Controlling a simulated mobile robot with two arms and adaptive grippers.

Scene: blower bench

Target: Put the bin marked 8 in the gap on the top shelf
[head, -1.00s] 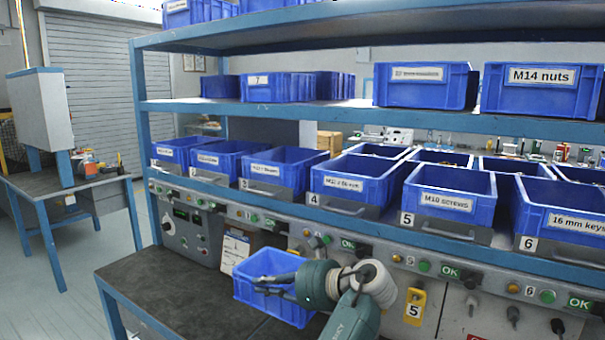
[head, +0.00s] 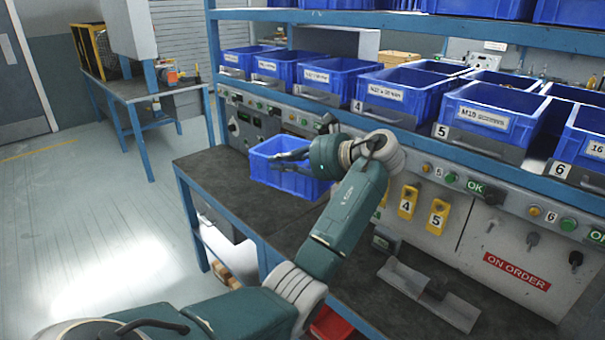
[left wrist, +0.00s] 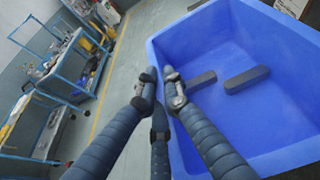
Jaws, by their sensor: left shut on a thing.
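A blue bin (head: 292,184) is at the bench's back left, below the lower shelf; I see no number on it. My left gripper (head: 291,156) reaches in from the right and is shut on its rim. In the left wrist view the fingers (left wrist: 160,76) close on one wall of the blue bin (left wrist: 225,45), and dark blocks (left wrist: 247,79) lie inside. I cannot tell whether the bin touches the bench. The upper shelf (head: 400,20) shows only its front edge and the bottoms of some bins; no gap is clear there. My right gripper is out of view.
Labelled blue bins (head: 485,115) stand along the lower shelf above a control panel (head: 245,118). The dark bench top (head: 215,175) has room left of the bin. A bent grey metal piece (head: 430,295) lies at the right. A side table (head: 130,90) stands far left.

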